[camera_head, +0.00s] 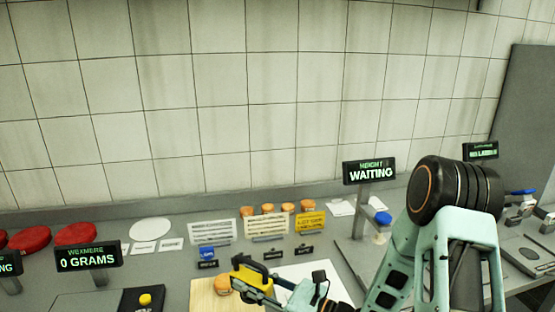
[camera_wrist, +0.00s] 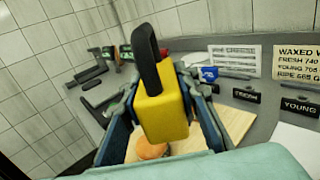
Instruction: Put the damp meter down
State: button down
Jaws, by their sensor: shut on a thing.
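The damp meter, a yellow block with a black loop on top, is held between the fingers of my gripper (camera_head: 256,283). In the head view the yellow body (camera_head: 248,271) shows low in the middle, above a wooden board (camera_head: 203,302). The wrist view shows the yellow body (camera_wrist: 163,113) upright between the two fingers of my gripper (camera_wrist: 165,98). A small orange cheese wheel (camera_wrist: 152,149) lies on the board just below and behind it; it also shows in the head view (camera_head: 222,286). Whether the meter touches the board I cannot tell.
Small black labels (camera_head: 273,254) and a blue item (camera_head: 207,252) stand behind the board. Several orange wheels (camera_head: 287,207) sit behind white and yellow cards (camera_head: 311,221). A "0 GRAMS" display (camera_head: 88,256) is left; a "WAITING" display (camera_head: 370,172) is right. Red wheels (camera_head: 76,232) lie far left.

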jog(key=w+d+f+m+t+h+p, duration=0.1)
jog(key=d+m+t+h, duration=0.5)
jog(key=d, duration=1.5)
jog(key=shift+w+f+m+t+h, duration=0.3)
jog(key=shift+f+t+h, duration=0.4)
jog(key=shift+f+t, duration=0.1)
